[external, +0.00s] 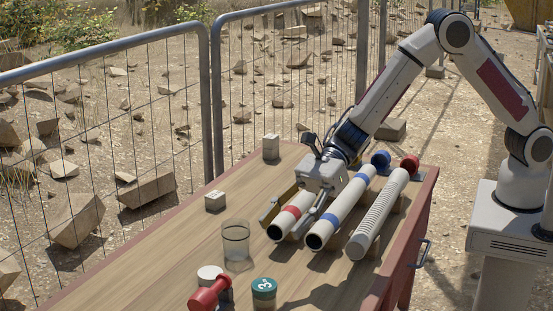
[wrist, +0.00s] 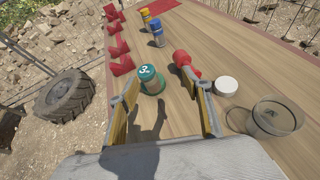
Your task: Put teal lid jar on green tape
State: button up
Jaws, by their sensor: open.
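The jar with the teal lid (external: 264,287), marked with a 3, stands upright on the table near the bottom edge of the external view. In the wrist view the teal lid jar (wrist: 151,81) is ahead of my gripper, between the two fingers and nearer the left one. My gripper (external: 292,214) is open and empty, above the pipes and apart from the jar; its spread fingers also show in the wrist view (wrist: 160,85). I cannot make out any green tape in either view.
A red dumbbell-shaped object (wrist: 184,62), a white-lidded jar (wrist: 225,86) and a clear glass (external: 236,240) stand near the jar. Pipes (external: 338,208) lie under my gripper. Blue (wrist: 157,36) and yellow (wrist: 146,16) jars and red brackets (wrist: 122,60) are farther along the table.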

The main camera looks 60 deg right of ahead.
jog(key=w+d+r+m+t+h, duration=0.3)
jog(key=d+r+m, duration=0.2)
jog(key=d+m, duration=0.3)
jog(key=w+d+r+m+t+h, duration=0.2)
jog(key=d+r+m, duration=0.35)
jog(key=d, duration=0.55)
jog(key=w+d+r+m+t+h, duration=0.3)
jog(key=d+r+m, duration=0.2)
jog(key=d+m, duration=0.3)
jog(key=s+d+r+m+g+h, duration=0.1)
jog(key=s+d+m+h, duration=0.2)
jog(key=s+d+m, duration=0.7)
jog(key=s+d+r+m+g+h, duration=0.1)
jog(key=s+d+m+h, duration=0.1)
jog(key=s+d+m, duration=0.75)
jog(key=s+d+f+m+g, duration=0.1)
jog(key=s+d+f+m, duration=0.1)
jog(key=s+m, duration=0.2)
jog(key=s+d+f+m+g, duration=0.2)
jog(key=s+m, duration=0.3)
jog(key=s, duration=0.5)
jog(key=shift+s+d, duration=0.15)
jog(key=shift+d, duration=0.25)
